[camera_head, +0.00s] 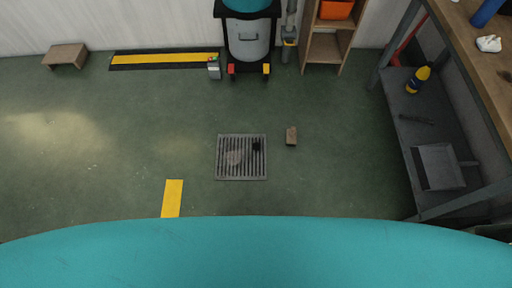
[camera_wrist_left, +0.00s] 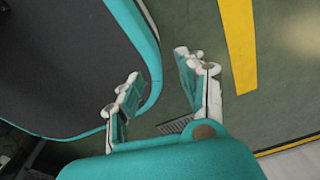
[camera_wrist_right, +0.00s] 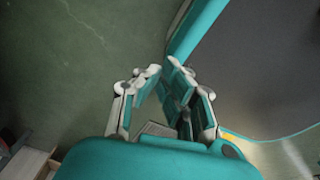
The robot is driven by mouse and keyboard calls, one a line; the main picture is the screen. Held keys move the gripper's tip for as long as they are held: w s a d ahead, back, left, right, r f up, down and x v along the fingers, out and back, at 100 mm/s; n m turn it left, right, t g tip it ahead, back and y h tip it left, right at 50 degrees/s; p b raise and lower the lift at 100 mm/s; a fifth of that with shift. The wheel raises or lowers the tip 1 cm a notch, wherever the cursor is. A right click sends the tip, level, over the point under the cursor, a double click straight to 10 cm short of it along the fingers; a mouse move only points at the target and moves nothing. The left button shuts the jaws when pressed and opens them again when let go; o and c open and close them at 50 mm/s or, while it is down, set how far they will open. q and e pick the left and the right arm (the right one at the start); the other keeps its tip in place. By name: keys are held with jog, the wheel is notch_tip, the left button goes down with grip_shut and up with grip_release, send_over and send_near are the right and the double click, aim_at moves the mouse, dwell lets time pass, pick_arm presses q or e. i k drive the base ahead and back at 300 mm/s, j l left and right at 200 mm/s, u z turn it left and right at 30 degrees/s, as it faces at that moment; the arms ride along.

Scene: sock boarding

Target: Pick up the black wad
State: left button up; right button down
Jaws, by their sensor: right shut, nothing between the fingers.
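A small black wad (camera_head: 256,146) lies on the right part of a floor grate (camera_head: 241,179) in the head view. A greyish-brown patch (camera_head: 234,157) shows on the grate left of it. My left gripper (camera_wrist_left: 158,69) is open and empty in the left wrist view, with part of the grate (camera_wrist_left: 175,126) behind it. My right gripper (camera_wrist_right: 162,68) is shut and empty in the right wrist view, with a piece of the grate (camera_wrist_right: 156,129) showing between its finger links. Neither gripper shows in the head view. I cannot make out the wad in the wrist views.
A small brown block (camera_head: 291,136) lies right of the grate. A workbench with a lower shelf (camera_head: 408,155) stands at the right. A grey bin (camera_head: 248,42), a wooden shelf (camera_head: 324,48) and a low stool (camera_head: 66,54) stand at the back.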

aim_at(256, 146)
jog(key=i+j+z, duration=0.2)
jog(key=j+z, duration=0.15)
jog(key=z, duration=0.15)
jog(key=i+j+z, duration=0.15)
jog(key=j+z, duration=0.3)
jog(key=l, duration=0.1)
